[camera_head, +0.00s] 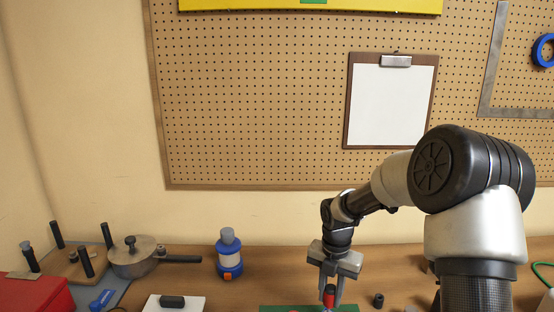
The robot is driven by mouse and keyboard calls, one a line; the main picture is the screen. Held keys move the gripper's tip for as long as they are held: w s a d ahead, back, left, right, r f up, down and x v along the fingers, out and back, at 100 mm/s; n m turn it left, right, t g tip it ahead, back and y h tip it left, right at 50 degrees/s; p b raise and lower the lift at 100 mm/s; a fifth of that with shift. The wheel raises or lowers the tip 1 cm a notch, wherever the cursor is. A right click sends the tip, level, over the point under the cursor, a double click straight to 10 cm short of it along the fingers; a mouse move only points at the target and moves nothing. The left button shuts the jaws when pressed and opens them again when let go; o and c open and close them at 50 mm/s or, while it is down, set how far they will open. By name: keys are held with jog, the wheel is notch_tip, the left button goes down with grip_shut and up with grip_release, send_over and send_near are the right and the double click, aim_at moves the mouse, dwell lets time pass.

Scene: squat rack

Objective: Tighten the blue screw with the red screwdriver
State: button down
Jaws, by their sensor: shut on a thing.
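My gripper (333,270) points down over the front middle of the workbench. It is shut on the red screwdriver (329,296), whose red handle shows between the fingers. The screwdriver's lower end is close to a green board (279,309) at the bottom edge of the picture. A small bluish spot shows just under the handle, but I cannot tell whether it is the blue screw. The screwdriver tip and its contact with any screw cannot be made out.
A small dark cylinder (378,300) stands right of my gripper. A white plate with a black block (172,302), a blue-banded bottle (229,254), a lidded pan (135,257) and a red box (33,294) are to the left. A pegboard (260,110) with a clipboard (391,103) stands behind.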

aim_at(332, 286)
jog(key=shift+r+p, duration=0.65)
jog(key=shift+p, duration=0.05)
jog(key=shift+r+p, duration=1.25)
jog(key=shift+r, duration=4.25)
